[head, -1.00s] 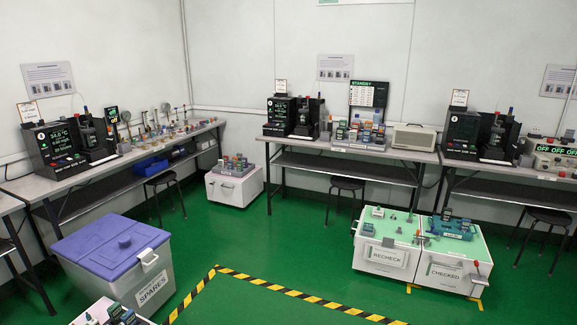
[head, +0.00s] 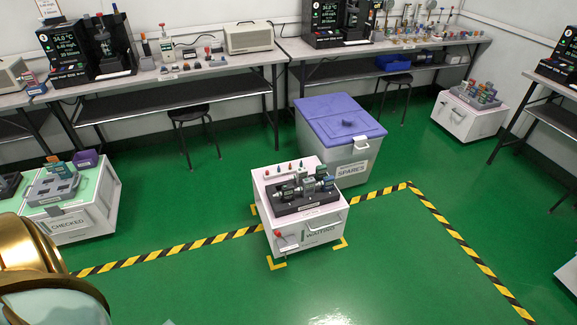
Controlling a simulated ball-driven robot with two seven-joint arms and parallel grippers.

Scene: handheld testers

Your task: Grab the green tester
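Small handheld testers (head: 308,186) stand in a dark rack on the white cart marked WAITING in the middle of the floor. They look mostly grey with some blue-green parts. More small testers (head: 482,93) sit on the white cart at the right, some with greenish parts. A slim upright device (head: 167,47) with a pale body stands on the back left bench. The devices are too small to tell which one is the green tester. Neither of my grippers shows. A gold and pale part of my own body fills the lower left corner.
The WAITING cart (head: 312,243) stands on the black-yellow floor tape (head: 205,240). A grey SPARES bin (head: 350,168) with a purple lid is just behind it. The CHECKED cart (head: 85,225) is at the left, near me. Green floor is open in front and right.

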